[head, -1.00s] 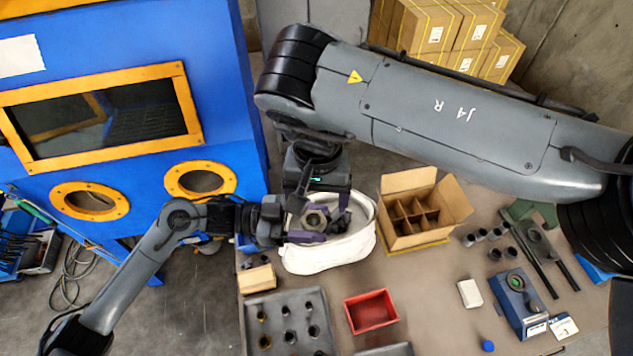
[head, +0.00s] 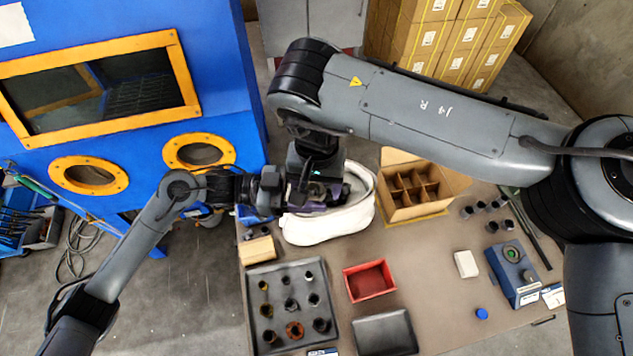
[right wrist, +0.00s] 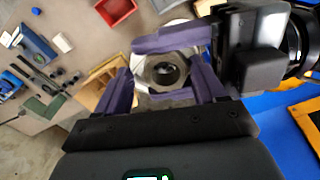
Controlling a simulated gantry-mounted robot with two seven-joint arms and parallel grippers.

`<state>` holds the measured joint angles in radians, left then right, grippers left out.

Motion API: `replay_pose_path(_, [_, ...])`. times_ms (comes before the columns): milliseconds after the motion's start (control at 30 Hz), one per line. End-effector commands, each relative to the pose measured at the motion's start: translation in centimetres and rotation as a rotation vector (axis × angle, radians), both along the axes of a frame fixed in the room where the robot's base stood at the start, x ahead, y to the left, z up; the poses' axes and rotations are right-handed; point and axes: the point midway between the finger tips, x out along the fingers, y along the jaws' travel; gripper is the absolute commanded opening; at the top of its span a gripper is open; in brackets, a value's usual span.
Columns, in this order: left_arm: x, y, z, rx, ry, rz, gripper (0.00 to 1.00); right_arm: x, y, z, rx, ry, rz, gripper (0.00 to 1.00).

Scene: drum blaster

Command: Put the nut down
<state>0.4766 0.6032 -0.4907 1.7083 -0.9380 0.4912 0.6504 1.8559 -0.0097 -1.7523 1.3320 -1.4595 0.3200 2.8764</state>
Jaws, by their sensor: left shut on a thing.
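The nut (right wrist: 165,71) is a grey metal hexagonal ring with a dark hole, seen in the right wrist view. My left gripper (head: 298,205) comes in from the left and is shut on the nut. My right gripper (head: 322,190) reaches down from above to the same spot. In the right wrist view, its purple fingers stand on either side of the nut, crossing the left gripper's fingers. I cannot tell whether they press on it. In the head view the grippers hide the nut. Both are above the white bin (head: 330,225).
A grey tray (head: 262,337) with several fittings stands at the front left of the bench. Near it are a red bin (head: 370,281), a black box (head: 385,333) and a divided carton (head: 425,207). A blue cabinet (head: 225,110) stands behind the left arm.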

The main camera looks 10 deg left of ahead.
Motion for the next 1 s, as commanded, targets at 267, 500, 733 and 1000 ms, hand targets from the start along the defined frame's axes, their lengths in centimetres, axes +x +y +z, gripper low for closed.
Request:
replay_pose_path(267, [0.1,0.1,0.0,0.000,-0.001,0.002,0.00,0.1,-0.2,0.0,-0.005,0.000,-0.003,0.26])
replay_pose_path(500, [0.1,0.1,0.0,0.001,-0.001,0.002,0.81,0.1,-0.2,0.0,-0.004,-0.001,-0.003,0.17])
replay_pose_path(733, [0.0,0.0,0.0,0.000,0.000,0.001,0.83,0.0,-0.1,0.0,-0.002,0.000,-0.001,0.17])
replay_pose_path(1000, [0.0,1.3,-0.1,0.001,0.000,0.002,0.83,0.0,0.0,0.0,-0.001,0.000,0.000,0.17])
